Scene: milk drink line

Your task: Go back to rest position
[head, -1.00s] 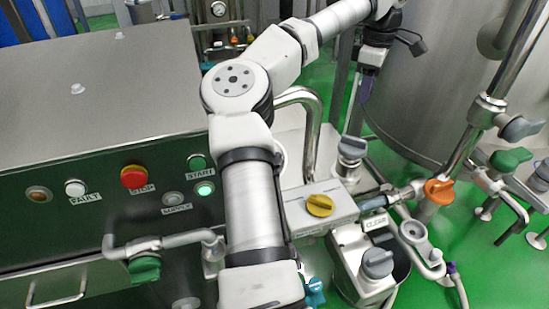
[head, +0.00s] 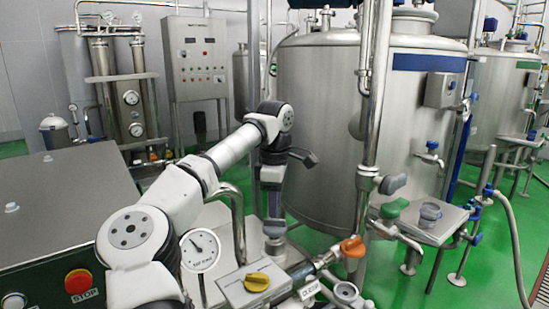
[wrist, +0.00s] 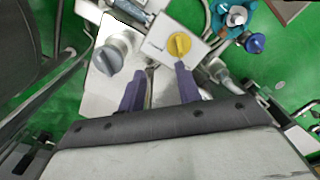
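My gripper (wrist: 158,88) shows in the wrist view with its two purple fingers apart and nothing between them. Below the fingers, apart from them, are a box with a yellow knob (wrist: 179,45) and a grey knob (wrist: 110,58). In the head view my arm reaches up from the bottom left, bends over, and the gripper (head: 275,212) hangs pointing down. The yellow knob (head: 257,282) is below and left of it. The fingertips are hard to make out in the head view.
A large steel tank (head: 330,120) stands behind my arm. A control box with a red stop button (head: 78,281) is at the left. A pressure gauge (head: 200,250), an orange valve handle (head: 353,246) and pipes are close by.

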